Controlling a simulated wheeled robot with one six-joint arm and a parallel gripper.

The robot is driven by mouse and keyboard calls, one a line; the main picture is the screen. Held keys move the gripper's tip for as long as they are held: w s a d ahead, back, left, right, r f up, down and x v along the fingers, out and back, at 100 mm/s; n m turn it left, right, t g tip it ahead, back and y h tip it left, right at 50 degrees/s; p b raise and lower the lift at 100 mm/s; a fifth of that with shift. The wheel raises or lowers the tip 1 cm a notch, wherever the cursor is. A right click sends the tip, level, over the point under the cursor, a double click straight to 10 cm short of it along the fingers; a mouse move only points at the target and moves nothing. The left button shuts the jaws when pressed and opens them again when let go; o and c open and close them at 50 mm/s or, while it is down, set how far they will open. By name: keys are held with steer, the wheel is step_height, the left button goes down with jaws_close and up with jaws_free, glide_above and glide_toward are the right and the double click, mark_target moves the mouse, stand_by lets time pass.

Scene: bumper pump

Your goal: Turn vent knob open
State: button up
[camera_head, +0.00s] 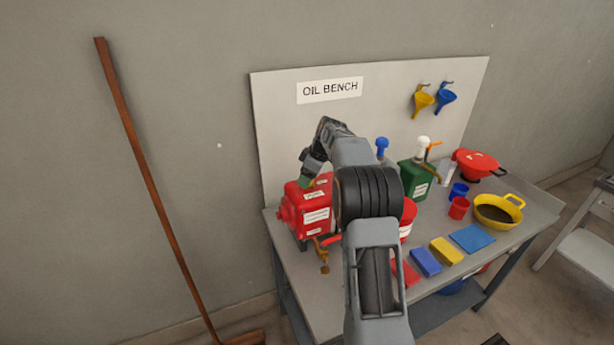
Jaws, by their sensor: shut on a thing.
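A red oil container (292,202) with white labels and a brass tap (324,266) stands at the left end of the bench. My arm reaches over from the front. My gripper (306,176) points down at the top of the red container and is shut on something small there. Its place fits the vent knob, but the jaws and wrist hide most of it. A bit of green shows at the fingertips. I cannot tell which way the knob is turned.
The grey bench (522,222) also holds a green container (411,184), a red lidded pan (476,163), a yellow pan (488,211), cups and coloured cloths. A backboard (285,130) with hanging funnels stands behind. A broom handle (148,180) leans on the left wall.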

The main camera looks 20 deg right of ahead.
steer(key=shift+n, duration=0.3)
steer(key=o, duration=0.9)
steer(key=v, duration=1.4)
steer(key=shift+w, duration=0.1)
